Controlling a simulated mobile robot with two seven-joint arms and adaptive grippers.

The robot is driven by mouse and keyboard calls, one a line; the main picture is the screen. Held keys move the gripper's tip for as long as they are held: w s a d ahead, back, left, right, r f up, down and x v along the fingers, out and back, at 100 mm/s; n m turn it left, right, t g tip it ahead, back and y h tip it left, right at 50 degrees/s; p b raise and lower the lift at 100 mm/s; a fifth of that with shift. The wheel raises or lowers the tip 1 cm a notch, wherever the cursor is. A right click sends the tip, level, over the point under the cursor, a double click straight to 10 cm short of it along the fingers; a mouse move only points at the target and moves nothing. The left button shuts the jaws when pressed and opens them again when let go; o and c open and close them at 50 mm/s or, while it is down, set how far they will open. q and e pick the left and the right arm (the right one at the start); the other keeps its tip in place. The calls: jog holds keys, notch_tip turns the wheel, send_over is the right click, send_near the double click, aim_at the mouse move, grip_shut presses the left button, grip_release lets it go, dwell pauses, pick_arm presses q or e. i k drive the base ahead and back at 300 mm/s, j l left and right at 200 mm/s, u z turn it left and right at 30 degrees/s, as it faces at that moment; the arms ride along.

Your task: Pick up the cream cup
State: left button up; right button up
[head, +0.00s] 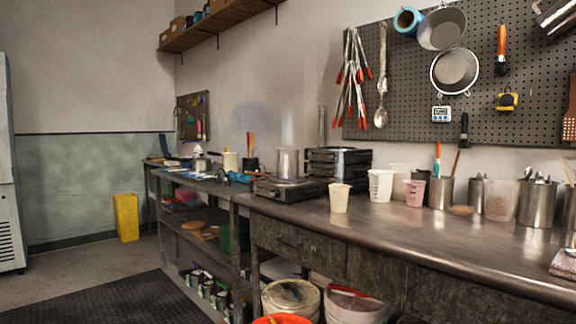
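A cream cup (339,199) stands upright on the dark metal worktop (400,229), close to the worktop's front edge and right of a hot plate. It narrows towards the bottom, and nothing hides it. A white cup with markings (381,186) stands behind it to the right, and a pinkish cup (415,192) stands farther right. Neither of my grippers shows in the head view.
A hot plate (289,190) with a metal pot sits left of the cream cup. Metal containers with utensils (440,192) crowd the right side. Tools hang on the pegboard (490,90). Buckets (291,297) stand below the worktop. The worktop's front right is mostly clear.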

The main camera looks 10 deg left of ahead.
aim_at(338, 196)
jog(key=z, duration=0.55)
jog(key=j+z, duration=0.85)
jog(key=j, duration=0.2)
jog(key=k+j+z, duration=0.1)
jog(key=j, duration=0.3)
jog(key=k+j+z, duration=0.1)
jog(key=j, duration=0.25)
jog(key=k+j, duration=0.1)
jog(key=j, duration=0.25)
jog(key=z, duration=0.05)
